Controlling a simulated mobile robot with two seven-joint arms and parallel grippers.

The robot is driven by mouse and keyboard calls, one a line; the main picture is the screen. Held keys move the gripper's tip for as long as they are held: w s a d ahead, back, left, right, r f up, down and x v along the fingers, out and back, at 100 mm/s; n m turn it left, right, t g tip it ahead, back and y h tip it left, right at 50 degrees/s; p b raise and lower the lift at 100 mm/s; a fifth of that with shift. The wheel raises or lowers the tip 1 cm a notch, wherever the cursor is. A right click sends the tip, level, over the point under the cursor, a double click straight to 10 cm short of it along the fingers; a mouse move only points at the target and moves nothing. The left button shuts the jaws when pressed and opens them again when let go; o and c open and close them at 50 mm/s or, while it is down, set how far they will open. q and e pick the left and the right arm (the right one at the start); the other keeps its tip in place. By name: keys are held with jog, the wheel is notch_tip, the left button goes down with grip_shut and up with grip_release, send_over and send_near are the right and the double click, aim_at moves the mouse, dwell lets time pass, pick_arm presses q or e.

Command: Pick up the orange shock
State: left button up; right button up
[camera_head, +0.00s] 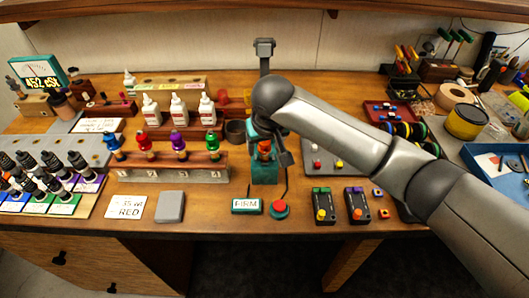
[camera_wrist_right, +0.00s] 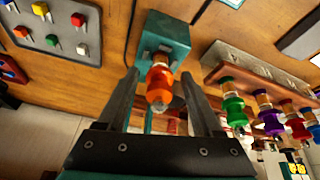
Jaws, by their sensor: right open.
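The orange shock (camera_head: 264,148) is upright at the teal stand (camera_head: 264,174) near the middle of the bench, partly hidden by my right arm. In the right wrist view the orange shock (camera_wrist_right: 160,78) sits against the teal block (camera_wrist_right: 163,38). My right gripper (camera_wrist_right: 158,75) is open, with one finger on each side of the shock; I cannot tell whether either finger touches it. In the head view my right gripper (camera_head: 273,138) is at the stand, partly hidden by its own arm. My left gripper is not in view.
A wooden rack (camera_head: 170,170) with blue, red, purple and green shocks stands left of the stand. A "FIRM" display (camera_head: 247,205) and a red button (camera_head: 279,208) lie in front. A grey panel with coloured knobs (camera_head: 325,158) is to the right. White bottles (camera_head: 177,110) stand behind.

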jog(key=shift+w+f, duration=0.15)
jog(key=shift+f, duration=0.3)
grip_shut()
dwell(0.3)
